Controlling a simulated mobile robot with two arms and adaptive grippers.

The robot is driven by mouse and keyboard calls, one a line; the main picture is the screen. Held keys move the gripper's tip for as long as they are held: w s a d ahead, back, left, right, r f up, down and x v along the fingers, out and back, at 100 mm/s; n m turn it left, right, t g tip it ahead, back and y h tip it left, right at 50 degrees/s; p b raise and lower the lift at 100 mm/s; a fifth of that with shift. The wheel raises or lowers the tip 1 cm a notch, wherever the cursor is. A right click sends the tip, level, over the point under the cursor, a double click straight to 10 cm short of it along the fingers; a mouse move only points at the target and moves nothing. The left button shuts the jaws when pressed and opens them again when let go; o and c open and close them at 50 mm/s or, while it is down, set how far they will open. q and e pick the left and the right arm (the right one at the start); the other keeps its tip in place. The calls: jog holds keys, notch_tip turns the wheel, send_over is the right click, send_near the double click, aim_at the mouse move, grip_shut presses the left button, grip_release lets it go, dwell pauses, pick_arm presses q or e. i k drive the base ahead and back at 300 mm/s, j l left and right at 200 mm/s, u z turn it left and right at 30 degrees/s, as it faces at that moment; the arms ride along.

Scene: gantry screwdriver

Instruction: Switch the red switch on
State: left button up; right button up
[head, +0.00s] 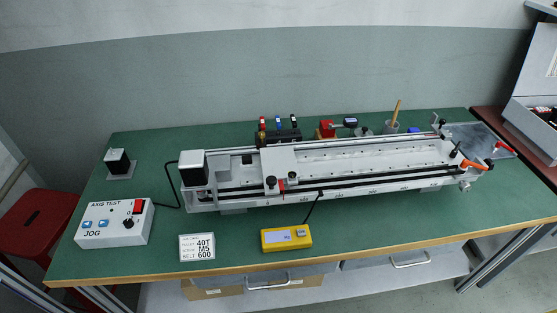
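The red switch (138,206) sits on the upper right of a white control box (113,232) at the left end of the table. The box is labelled AXIS TEST and JOG. It has two blue arrow buttons (95,224) and a black knob (128,224). Marks stand beside the switch, but its position is too small to tell. A black cable runs from the box to the gantry (340,172). Neither of my grippers shows in the head view.
The green table (350,235) carries the long gantry across its middle. In front lie a label card (197,247) and a yellow device (286,237). A black-and-white block (117,161) stands behind the box. A red stool (36,220) is left of the table.

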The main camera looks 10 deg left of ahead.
aim_at(138, 203)
jog(key=u, duration=1.65)
